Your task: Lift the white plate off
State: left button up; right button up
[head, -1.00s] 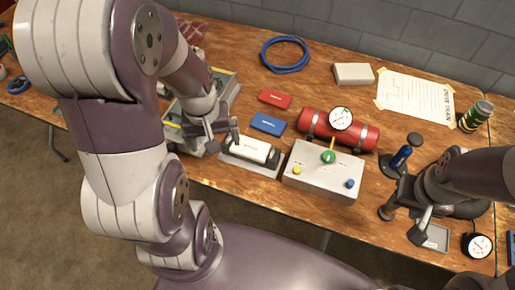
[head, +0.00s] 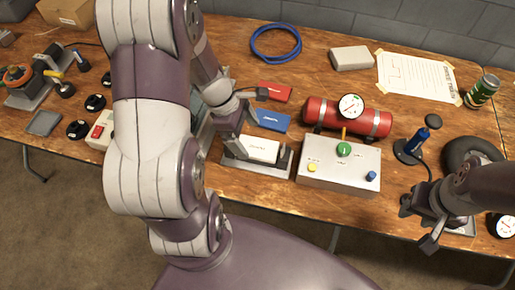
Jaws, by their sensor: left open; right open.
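A white plate-like block with small dark print (head: 259,149) sits in a grey holder (head: 258,170) with dark upright ends, near the table's front edge. My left gripper (head: 246,121) is open just above and behind the block's left end. One finger is near the holder's left end and the other is over the blue card. I cannot tell whether it touches the block. My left arm hides part of the table to the left. My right gripper (head: 417,224) is open and empty at the front right, beside a black tyre (head: 466,152).
A grey control box (head: 338,180) with coloured knobs stands right of the holder. A red cylinder with a gauge (head: 318,113) lies behind it. A blue card (head: 270,121) and a red card (head: 280,92) lie behind the holder. A blue hand pump (head: 417,141) stands at right.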

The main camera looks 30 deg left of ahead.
aim_at(256, 147)
pick_arm(q)
jog(key=b+x, duration=0.1)
jog(key=x, duration=0.2)
jog(key=shift+w+d+f, duration=0.1)
jog(key=shift+d+f, duration=0.05)
jog(key=shift+f, duration=0.15)
jog(key=shift+w+d+f, duration=0.1)
jog(key=shift+w+f, duration=0.05)
jog(key=shift+f, duration=0.2)
jog(key=shift+r, duration=0.1)
jog(key=shift+c, duration=1.2)
jog(key=c, duration=0.9)
jog(key=shift+c, duration=0.2)
notch_tip(256, 147, up, 5)
jog(key=shift+d+f+p, duration=0.1)
jog(key=shift+d+p, duration=0.05)
jog(key=shift+p, duration=0.85)
jog(key=w+d+r+p, duration=0.2)
jog(key=d+r, duration=0.4)
jog(key=d, duration=0.5)
jog(key=shift+w, duration=0.3)
jog(key=shift+r, duration=0.1)
